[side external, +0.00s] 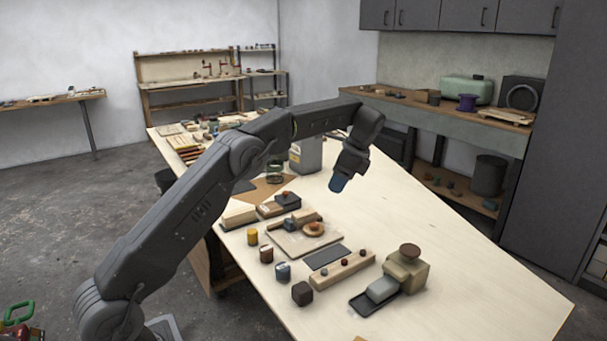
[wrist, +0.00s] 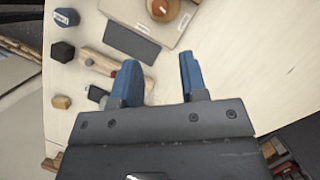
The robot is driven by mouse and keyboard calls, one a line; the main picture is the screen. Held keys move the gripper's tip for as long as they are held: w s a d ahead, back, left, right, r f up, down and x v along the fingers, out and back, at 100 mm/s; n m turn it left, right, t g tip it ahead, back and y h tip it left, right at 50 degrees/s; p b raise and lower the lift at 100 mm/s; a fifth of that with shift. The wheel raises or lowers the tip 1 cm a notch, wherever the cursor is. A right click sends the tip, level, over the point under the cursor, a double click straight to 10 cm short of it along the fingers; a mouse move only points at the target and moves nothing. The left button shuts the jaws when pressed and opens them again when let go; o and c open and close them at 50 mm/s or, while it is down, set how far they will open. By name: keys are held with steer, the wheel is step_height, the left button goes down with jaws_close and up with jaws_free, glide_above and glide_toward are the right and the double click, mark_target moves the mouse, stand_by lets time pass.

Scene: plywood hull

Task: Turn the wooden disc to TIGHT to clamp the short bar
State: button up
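The TIGHT mark is too small to read. My gripper (wrist: 160,76) is open and empty, its two blue fingers apart. In the side view my gripper (side external: 338,184) hangs above the table, behind and right of the disc, apart from it.
A dark flat plate (side external: 325,257) and a wooden rail with knobs (side external: 343,270) lie in front of the board. A block with a brown knob (side external: 409,266) stands right of them. Small blocks, including a dark cube (side external: 302,293), stand at the left. The table's right side is clear.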

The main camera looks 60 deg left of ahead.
steer(key=s+d+r+n+t+h, duration=0.1)
steer(key=s+d+r, duration=0.3)
steer(key=s, duration=0.4)
steer(key=s+d+r+n+t+h, duration=0.1)
steer(key=s+d+r+t, duration=0.3)
steer(key=s, duration=0.5)
steer(key=shift+d+r+n+h, duration=0.3)
steer(key=shift+d+r+n, duration=0.3)
steer(key=shift+d+r, duration=0.15)
steer(key=shift+s, duration=0.1)
